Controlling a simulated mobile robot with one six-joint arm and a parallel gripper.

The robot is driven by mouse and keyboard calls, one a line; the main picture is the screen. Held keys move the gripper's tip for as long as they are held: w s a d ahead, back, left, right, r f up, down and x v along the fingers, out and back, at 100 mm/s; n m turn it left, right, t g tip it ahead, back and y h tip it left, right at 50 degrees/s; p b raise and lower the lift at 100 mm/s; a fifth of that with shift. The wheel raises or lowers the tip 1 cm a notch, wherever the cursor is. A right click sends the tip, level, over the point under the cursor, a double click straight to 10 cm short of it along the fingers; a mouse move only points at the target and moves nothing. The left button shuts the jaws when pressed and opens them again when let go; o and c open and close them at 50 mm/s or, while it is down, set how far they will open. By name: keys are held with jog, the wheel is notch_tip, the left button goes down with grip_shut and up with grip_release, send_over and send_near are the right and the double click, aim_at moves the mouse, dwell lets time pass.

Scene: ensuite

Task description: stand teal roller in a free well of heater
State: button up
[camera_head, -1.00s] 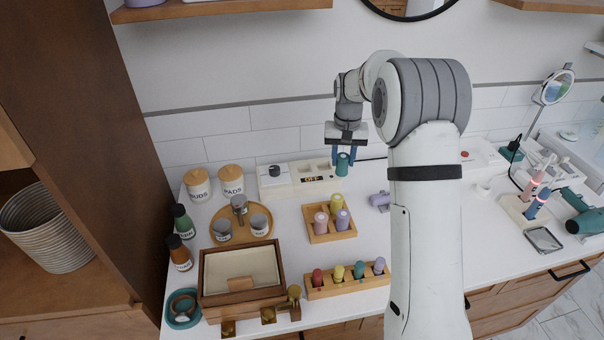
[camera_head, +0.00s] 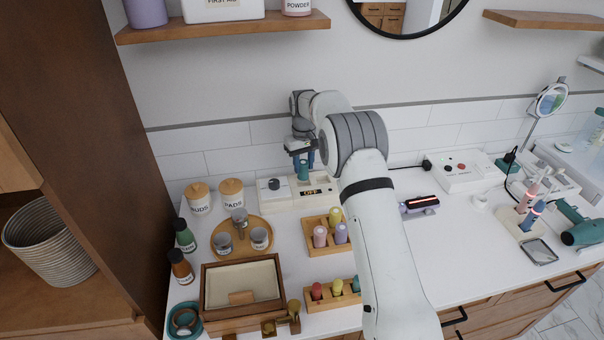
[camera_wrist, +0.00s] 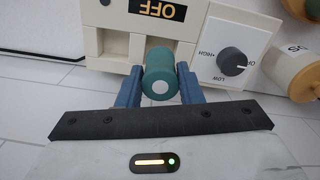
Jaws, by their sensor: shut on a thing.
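The teal roller (camera_head: 302,172) is between the blue fingers of my gripper (camera_head: 303,160), over the heater. In the wrist view the teal roller (camera_wrist: 160,76) shows its round end with a pale centre, with a finger of my gripper (camera_wrist: 160,88) on each side. The heater (camera_head: 277,207) is a white box against the back wall, with a dark dial and an OFF display. In the wrist view the heater (camera_wrist: 207,84) lies just beyond the roller. My gripper and the roller hide much of its top, so I cannot tell whether the roller touches a well.
A wooden tray (camera_head: 313,250) with pink, yellow and purple rollers stands in front of the heater. A wooden rack (camera_head: 325,304) holds more rollers. Lidded jars (camera_head: 232,193) stand to the left. A dark styling tool (camera_head: 420,203) lies to the right. My arm hides part of the counter.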

aim_at(303, 173)
notch_tip(303, 173, down, 4)
jog(key=shift+f+p, duration=0.1)
jog(key=shift+p, duration=0.2)
jog(key=shift+f, duration=0.15)
jog(key=o, duration=1)
